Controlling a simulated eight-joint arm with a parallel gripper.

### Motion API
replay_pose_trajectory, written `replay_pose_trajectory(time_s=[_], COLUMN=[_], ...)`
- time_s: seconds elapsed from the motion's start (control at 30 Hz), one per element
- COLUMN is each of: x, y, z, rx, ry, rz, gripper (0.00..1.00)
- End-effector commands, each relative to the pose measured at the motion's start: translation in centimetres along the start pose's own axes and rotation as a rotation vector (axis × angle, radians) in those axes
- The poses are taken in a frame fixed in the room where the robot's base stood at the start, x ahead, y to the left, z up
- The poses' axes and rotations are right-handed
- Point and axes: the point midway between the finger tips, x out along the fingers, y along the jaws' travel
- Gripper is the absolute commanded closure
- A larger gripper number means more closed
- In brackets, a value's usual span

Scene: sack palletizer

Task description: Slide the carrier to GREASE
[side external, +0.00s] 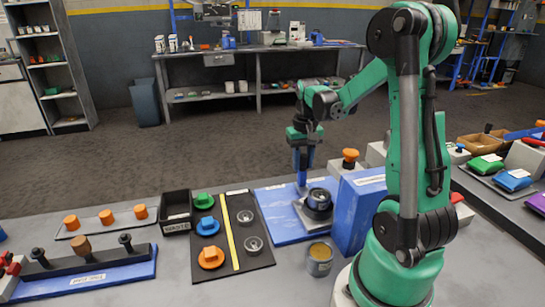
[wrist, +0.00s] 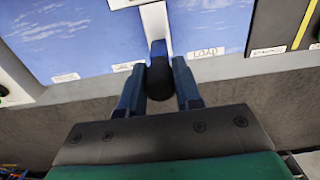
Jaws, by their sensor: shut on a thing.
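My gripper (side external: 302,178) points down over the blue board (side external: 272,222) in the side view, beside a black round part (side external: 319,202) on a grey plate. In the wrist view my gripper (wrist: 160,92) is shut on a black rounded knob (wrist: 160,86), which I take to be the carrier's handle. A narrow blue piece shows just behind the knob. A label reading LOAD (wrist: 206,52) is right of the knob. Another label (wrist: 122,67) is left of it, too small to read. The carrier's body is mostly hidden, and I cannot read GREASE anywhere.
A tall blue block (side external: 362,212) stands right of the gripper. An open tin (side external: 320,259) stands in front. A dark board (side external: 226,262) with coloured parts and a yellow stripe, and a black WASTE bin (side external: 176,211), lie to the left.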

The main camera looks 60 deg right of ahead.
Motion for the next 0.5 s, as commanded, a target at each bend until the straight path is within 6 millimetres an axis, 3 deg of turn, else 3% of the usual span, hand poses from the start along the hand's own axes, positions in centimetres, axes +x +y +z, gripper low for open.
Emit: replay_pose_trajectory(time_s=[0.5], x=[0.0], y=[4.1], z=[-0.1], rx=[0.003], ry=[0.002], rz=[0.000], gripper=[1.00])
